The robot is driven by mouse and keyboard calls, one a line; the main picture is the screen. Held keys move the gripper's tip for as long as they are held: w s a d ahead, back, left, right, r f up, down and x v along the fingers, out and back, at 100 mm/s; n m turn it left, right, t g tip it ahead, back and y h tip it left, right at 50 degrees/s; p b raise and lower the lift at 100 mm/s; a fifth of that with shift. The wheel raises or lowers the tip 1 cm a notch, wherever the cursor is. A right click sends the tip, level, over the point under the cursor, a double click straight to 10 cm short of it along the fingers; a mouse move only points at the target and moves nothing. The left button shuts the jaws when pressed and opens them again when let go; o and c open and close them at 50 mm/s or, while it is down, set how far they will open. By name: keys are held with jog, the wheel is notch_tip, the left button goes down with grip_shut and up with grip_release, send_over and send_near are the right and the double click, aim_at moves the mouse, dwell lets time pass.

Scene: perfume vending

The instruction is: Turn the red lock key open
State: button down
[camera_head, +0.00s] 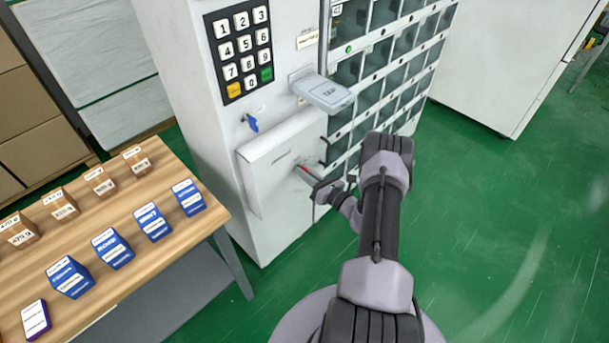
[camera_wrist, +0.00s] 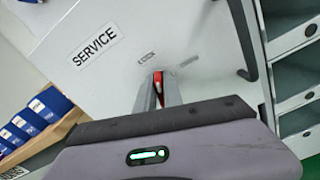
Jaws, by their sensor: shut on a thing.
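The red lock key (camera_head: 303,169) is on the front of the white vending machine (camera_head: 213,159), beside the lower panel. My gripper (camera_head: 308,175) reaches it from the right, with its fingertips at the key. In the wrist view the red key (camera_wrist: 158,77) shows between the two grey fingers of my gripper (camera_wrist: 160,84), which are shut on it. The fingers hide most of the key, so its exact turn is hard to tell. A door panel marked SERVICE (camera_wrist: 110,62) lies around it.
A blue key (camera_head: 252,123) sits higher on the machine, under the keypad (camera_head: 240,50). A TAP shelf (camera_head: 325,92) juts out above my gripper. A dark handle (camera_wrist: 243,45) is to the right of the key. A wooden table (camera_head: 150,245) with boxes stands left. Green floor at right is clear.

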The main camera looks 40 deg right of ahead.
jog(key=m+b, duration=0.1)
jog(key=m, duration=0.2)
jog(key=shift+f+m, duration=0.15)
jog(key=shift+m, duration=0.25)
jog(key=m+b, duration=0.1)
jog(key=m, duration=0.2)
jog(key=shift+d+m, duration=0.1)
jog(key=shift+m, duration=0.2)
jog(key=m+b, duration=0.1)
jog(key=m, duration=0.5)
jog(key=shift+f+m, duration=0.1)
jog(key=shift+m, duration=0.5)
jog(key=c, duration=1.5)
grip_release()
